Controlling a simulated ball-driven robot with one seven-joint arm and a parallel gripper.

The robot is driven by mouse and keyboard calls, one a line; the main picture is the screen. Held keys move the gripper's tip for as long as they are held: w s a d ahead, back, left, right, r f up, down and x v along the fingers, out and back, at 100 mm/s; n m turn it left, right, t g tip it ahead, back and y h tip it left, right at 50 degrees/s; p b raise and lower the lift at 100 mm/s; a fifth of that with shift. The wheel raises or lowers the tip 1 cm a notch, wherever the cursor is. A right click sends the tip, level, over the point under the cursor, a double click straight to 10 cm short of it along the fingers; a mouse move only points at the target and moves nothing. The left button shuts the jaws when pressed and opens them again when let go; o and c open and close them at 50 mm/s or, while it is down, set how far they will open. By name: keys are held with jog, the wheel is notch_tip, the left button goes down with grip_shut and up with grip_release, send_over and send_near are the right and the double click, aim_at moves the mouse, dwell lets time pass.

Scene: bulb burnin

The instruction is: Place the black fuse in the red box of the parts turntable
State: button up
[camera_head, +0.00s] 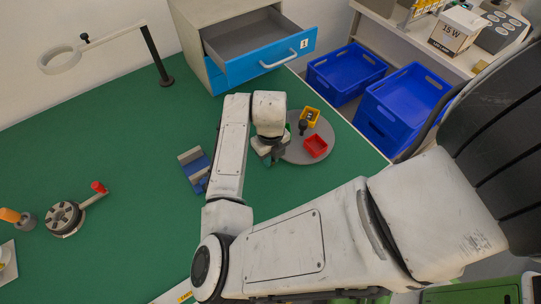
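The parts turntable (297,156) is a grey disc on the green bench, right of centre. Its red box (316,145) sits on the right side and looks empty. A yellow box (310,116) with small dark contents sits at the back of the disc. A small dark upright piece (303,127) stands between the boxes; I cannot tell whether it is a knob or the black fuse. My gripper (270,157) points down at the turntable's left edge, mostly hidden by my wrist. Its fingertips and anything between them cannot be made out, and I see no certain black fuse.
A cabinet with an open blue-fronted drawer (267,63) stands behind the turntable. A magnifier lamp (150,55) is at back left. A blue-grey fixture (194,168) lies left of my forearm, a round device with a red-knobbed lever (66,218) further left. Blue crates (345,72) stand beyond the bench.

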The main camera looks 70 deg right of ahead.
jog(key=shift+o, duration=0.6)
